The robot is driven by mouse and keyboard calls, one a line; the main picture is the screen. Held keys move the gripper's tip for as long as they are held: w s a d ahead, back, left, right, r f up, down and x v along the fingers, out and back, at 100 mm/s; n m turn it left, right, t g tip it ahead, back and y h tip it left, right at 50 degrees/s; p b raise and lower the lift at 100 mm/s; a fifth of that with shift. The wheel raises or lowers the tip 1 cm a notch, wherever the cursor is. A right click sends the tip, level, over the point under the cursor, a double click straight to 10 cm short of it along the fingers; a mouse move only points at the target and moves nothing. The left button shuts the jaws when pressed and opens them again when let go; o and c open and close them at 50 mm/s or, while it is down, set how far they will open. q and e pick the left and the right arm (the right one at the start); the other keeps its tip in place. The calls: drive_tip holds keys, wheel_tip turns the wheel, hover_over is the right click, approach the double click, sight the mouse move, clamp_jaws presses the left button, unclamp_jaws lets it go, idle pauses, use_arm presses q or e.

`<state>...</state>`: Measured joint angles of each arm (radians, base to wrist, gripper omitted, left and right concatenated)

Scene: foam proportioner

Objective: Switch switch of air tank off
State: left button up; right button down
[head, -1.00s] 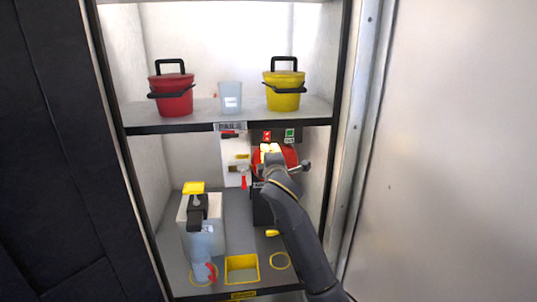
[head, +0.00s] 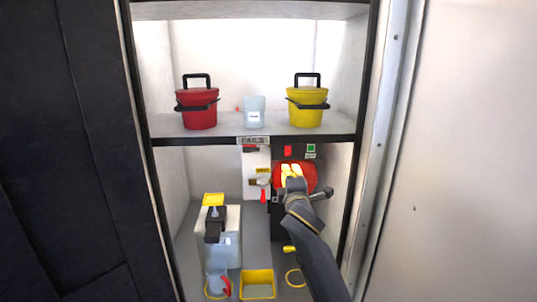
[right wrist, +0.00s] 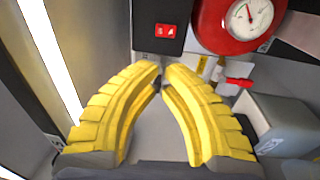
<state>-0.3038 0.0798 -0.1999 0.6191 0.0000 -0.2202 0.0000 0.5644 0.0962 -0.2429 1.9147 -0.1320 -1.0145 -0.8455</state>
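The red air tank (head: 309,176) is on the lower level of the cabinet, partly hidden behind my right gripper (head: 291,171). In the right wrist view, the tank (right wrist: 213,32) shows a round white gauge (right wrist: 247,18). A red rocker switch (right wrist: 165,30) sits on a black panel, beyond the fingertips and apart from them. In the head view, a red switch (head: 288,151) and a green one (head: 311,149) sit above the tank. My right gripper's yellow fingers (right wrist: 161,78) are empty, their tips almost together. My left gripper is not in view.
A red-handled valve (head: 263,194) is left of the tank. A pale canister (head: 222,247), a cup (head: 216,280) and a yellow square frame (head: 257,284) are on the lower level. Red (head: 200,108) and yellow (head: 307,107) buckets stand on the upper shelf (head: 170,128).

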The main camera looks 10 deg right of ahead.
approach(283, 147)
drive_tip(key=w, duration=0.4)
drive_tip(key=w+d, duration=0.1)
drive_tip(key=w, duration=0.1)
drive_tip(key=shift+w+r, duration=0.3)
drive_tip(key=shift+w, duration=0.1)
idle(0.4)
idle(0.4)
